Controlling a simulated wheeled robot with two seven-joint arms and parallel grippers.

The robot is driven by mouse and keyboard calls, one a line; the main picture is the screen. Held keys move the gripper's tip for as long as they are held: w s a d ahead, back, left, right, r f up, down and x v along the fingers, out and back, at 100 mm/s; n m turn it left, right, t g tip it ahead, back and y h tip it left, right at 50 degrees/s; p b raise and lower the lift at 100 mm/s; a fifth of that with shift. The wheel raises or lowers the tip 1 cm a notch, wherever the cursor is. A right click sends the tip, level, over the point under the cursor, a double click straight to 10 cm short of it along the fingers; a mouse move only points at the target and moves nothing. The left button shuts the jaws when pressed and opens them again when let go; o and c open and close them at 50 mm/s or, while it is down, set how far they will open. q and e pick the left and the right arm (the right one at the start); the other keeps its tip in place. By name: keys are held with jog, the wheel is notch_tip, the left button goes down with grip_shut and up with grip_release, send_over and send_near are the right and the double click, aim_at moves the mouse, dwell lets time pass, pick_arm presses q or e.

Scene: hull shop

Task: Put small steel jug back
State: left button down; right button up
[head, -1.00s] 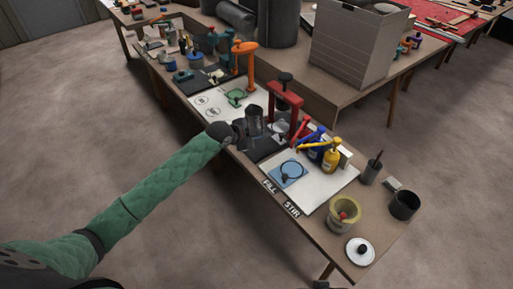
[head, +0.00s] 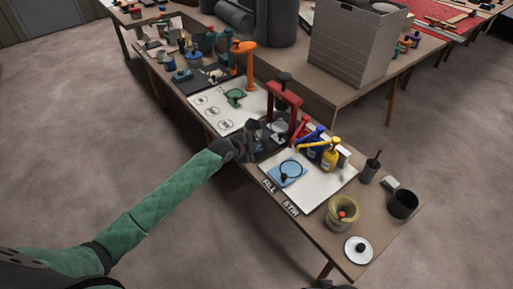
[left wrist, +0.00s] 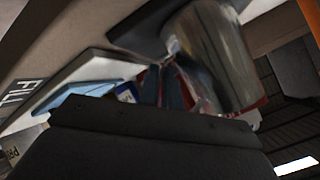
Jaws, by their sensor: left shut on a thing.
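The small steel jug (left wrist: 212,55) is a shiny grey cylinder in the left wrist view, just beyond the dark gripper body. My left gripper (head: 257,137) is shut on it at the near edge of the bench, by the dark mat in front of the red press. In the head view the gripper and wrist hide most of the jug. I cannot tell whether its base touches the mat. My right gripper is not clearly in view.
The red press (head: 286,98) stands just behind the gripper. A white sheet with printed circles (head: 212,108) lies left, partly bare.

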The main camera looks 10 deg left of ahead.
pick_arm(q)
jog(key=c, duration=1.6)
grip_release()
pick_arm(e)
jog(key=shift+f, duration=0.15)
